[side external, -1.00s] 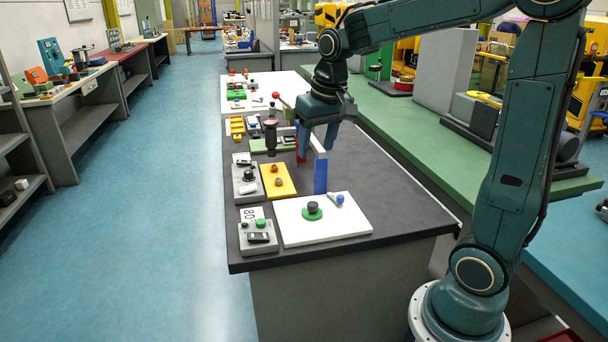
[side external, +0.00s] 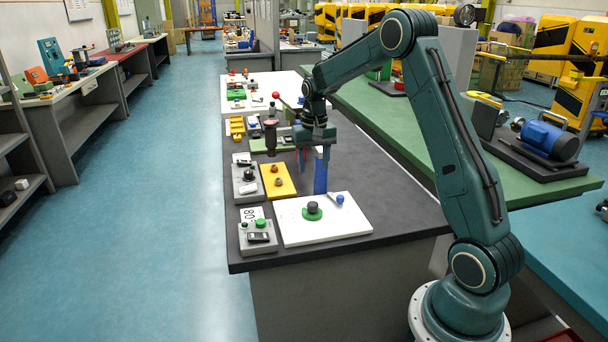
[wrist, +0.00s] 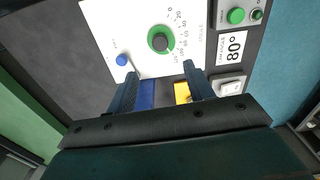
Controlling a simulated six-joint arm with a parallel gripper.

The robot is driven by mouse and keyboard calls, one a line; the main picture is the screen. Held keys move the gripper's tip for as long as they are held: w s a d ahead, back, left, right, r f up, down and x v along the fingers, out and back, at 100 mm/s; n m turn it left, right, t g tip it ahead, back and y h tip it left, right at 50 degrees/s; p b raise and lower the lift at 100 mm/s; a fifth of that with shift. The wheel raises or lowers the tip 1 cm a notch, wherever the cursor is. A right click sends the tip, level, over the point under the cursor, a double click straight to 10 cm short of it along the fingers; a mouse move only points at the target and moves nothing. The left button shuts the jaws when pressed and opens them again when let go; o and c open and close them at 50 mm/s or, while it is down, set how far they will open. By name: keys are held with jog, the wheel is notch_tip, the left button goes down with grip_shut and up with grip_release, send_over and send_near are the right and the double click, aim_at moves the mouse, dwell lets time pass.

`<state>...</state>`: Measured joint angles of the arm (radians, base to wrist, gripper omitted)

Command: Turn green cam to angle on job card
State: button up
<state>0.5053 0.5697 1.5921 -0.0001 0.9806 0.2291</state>
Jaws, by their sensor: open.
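The green cam (side external: 313,213) with its dark round knob sits on a white panel (side external: 350,232). In the wrist view the cam (wrist: 160,39) has a printed scale of numbers beside it. A blue-ended lever (side external: 340,199) is on the same panel. The job card (wrist: 232,47) reads 80°; it also shows in the side view (side external: 251,213) by the grey control box.
A grey box (side external: 259,238) with a green button stands left of the panel. The dark tabletop (side external: 385,200) right of the panel is clear.

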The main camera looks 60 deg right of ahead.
aim_at(313, 204)
jog(key=shift+f, duration=0.1)
notch_tip(313, 204, down, 14)
jog(key=shift+r, duration=0.2)
dwell(0.7)
jog(key=c, duration=1)
